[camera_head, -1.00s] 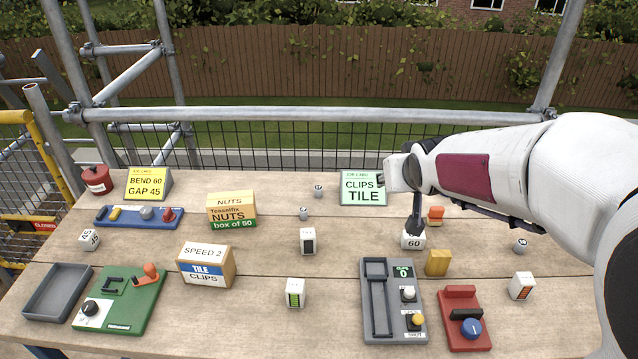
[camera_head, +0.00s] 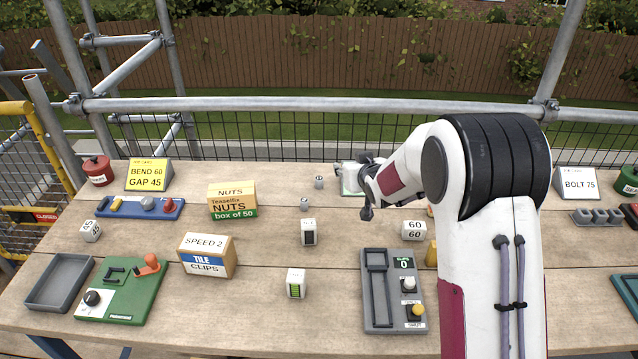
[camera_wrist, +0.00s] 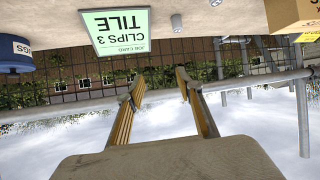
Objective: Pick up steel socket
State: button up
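Two small grey metallic cylinders stand on the wooden bench in the head view, left of my gripper: a rear one (camera_head: 319,182) and a nearer one (camera_head: 304,204). Either may be the steel socket; I cannot tell which. One small metal piece (camera_wrist: 176,22) also shows near the top of the upside-down wrist view, beyond the fingertips.
The green CLIPS/TILE card (camera_wrist: 116,30) stands close by, partly hidden by my gripper in the head view. The NUTS box (camera_head: 232,201) is left of the cylinders. A white block (camera_head: 308,232) stands in front. Scaffold rails (camera_head: 330,105) run behind the bench.

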jog(key=n+y, duration=0.1)
jog(key=y, duration=0.1)
send_near(320, 179)
jog(key=shift+w+a+f+t, duration=0.2)
jog(key=shift+w+a+t, duration=0.2)
jog(key=shift+w, duration=0.1)
jog(key=shift+d, duration=0.1)
jog(key=shift+x, duration=1.3)
jog(key=shift+f, duration=0.1)
jog(key=shift+f+x, duration=0.15)
jog(key=shift+x, duration=0.65)
jog(key=shift+f+x, duration=0.15)
jog(key=shift+x, duration=1.5)
